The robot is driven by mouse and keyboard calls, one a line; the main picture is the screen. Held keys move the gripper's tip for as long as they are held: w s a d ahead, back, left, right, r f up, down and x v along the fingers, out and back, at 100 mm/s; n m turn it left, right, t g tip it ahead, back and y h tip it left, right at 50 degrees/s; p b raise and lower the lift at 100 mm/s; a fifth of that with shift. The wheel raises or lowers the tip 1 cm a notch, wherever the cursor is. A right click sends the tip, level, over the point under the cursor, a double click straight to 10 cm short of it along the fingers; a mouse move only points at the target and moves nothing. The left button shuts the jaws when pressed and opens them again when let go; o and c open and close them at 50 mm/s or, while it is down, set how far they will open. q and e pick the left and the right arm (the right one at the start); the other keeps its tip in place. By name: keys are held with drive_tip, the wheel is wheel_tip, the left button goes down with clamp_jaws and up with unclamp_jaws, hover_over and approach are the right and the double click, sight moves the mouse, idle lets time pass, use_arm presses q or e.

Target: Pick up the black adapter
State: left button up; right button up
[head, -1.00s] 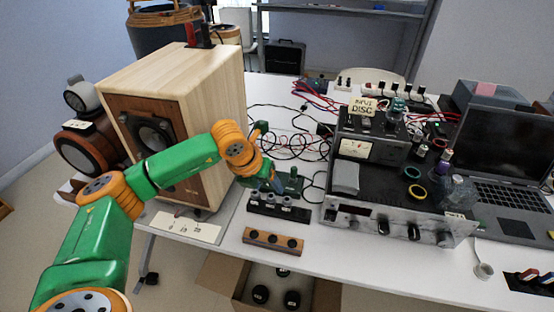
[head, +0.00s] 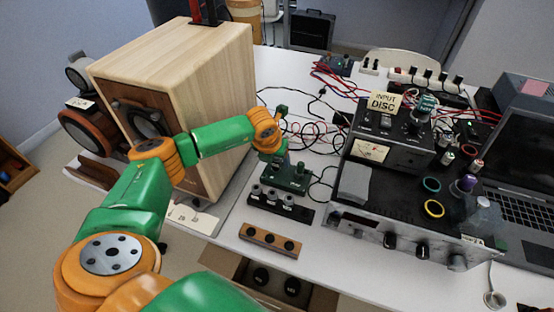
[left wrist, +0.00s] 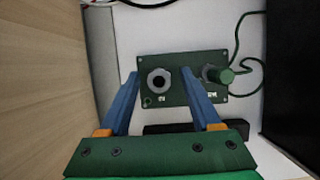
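Several black plug-in blocks (head: 427,76) sit in the white power strip at the back right; I cannot tell which thing is the black adapter. My left gripper (head: 272,152) is beside the wooden speaker, above a dark green box (head: 290,178). In the left wrist view its two blue fingers (left wrist: 160,75) are apart with nothing held. Below them lies the green box's top plate (left wrist: 180,95), with a round grey socket (left wrist: 160,80) showing between the fingers and a green knob to the right. My right gripper is not in view.
The large wooden speaker (head: 205,70) stands close at the left. A black strip with several sockets (head: 280,204) and a wooden strip (head: 270,240) lie in front. An amplifier (head: 400,200) and laptop stand right. Cables cross behind; an open cardboard box is below.

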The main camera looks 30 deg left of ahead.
sight(275, 168)
use_arm(q)
drive_tip(key=shift+s+r, duration=0.1)
drive_tip(key=c, duration=0.7)
clamp_jaws()
drive_tip(key=r+p, duration=0.5)
drive_tip(key=shift+s+r, duration=0.15)
drive_tip(key=shift+s, duration=0.1)
drive_tip(key=s+d+r+p, duration=0.3)
drive_tip(key=s+r+p, duration=0.4)
drive_tip(key=s, duration=0.6)
drive_tip(key=shift+d+r+p, duration=0.15)
drive_tip(key=shift+r+p, duration=0.15)
drive_tip(key=shift+r, duration=0.1)
